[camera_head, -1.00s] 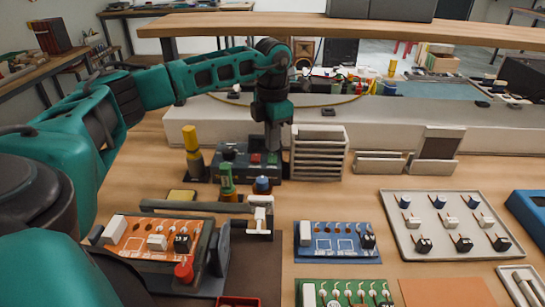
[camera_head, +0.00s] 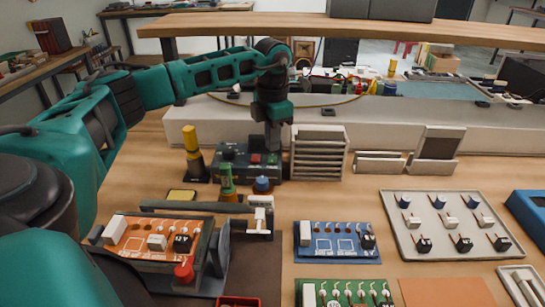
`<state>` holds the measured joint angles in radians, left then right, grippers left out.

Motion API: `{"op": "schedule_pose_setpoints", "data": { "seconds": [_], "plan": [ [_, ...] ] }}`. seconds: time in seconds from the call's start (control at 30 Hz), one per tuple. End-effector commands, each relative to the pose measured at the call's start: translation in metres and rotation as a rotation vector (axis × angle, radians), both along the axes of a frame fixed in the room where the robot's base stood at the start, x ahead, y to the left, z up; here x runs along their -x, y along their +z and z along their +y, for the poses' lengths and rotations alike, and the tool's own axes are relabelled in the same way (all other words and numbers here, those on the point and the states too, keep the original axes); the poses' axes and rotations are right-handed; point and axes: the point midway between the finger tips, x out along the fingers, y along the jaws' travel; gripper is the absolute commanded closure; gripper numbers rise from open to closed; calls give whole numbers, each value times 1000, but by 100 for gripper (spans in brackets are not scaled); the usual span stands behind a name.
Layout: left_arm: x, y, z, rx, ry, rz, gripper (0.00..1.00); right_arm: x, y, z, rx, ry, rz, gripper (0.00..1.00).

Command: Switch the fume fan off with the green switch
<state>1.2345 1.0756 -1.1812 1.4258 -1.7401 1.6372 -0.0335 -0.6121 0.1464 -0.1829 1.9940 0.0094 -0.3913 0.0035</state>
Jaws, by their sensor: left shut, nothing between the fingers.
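A dark switch box (camera_head: 233,173) stands on the workbench, left of a pale slatted unit (camera_head: 319,155). On its top are a red switch (camera_head: 255,158) and, to its right, a green switch (camera_head: 272,159). My left gripper (camera_head: 273,147) points straight down just above or at the green switch, its fingers shut and empty. I cannot tell whether the fingertips touch the switch. The gripper hides part of the box's back edge. Whether the fan runs cannot be seen. My right gripper is out of view.
A yellow-topped post (camera_head: 191,140) stands left of the box. An orange circuit board (camera_head: 150,240), a blue board (camera_head: 337,255) and a parts tray (camera_head: 395,225) lie nearer. A shelf (camera_head: 350,27) spans above.

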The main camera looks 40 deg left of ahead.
Motion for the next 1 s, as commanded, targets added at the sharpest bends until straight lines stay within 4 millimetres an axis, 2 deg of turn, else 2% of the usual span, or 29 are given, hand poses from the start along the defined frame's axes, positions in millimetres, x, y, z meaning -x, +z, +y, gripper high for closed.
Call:
{"op": "schedule_pose_setpoints", "data": {
  "seconds": [1.0],
  "plan": [
    [0, -14, 0, 0, 0, 1, 100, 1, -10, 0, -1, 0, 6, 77]
  ]
}}
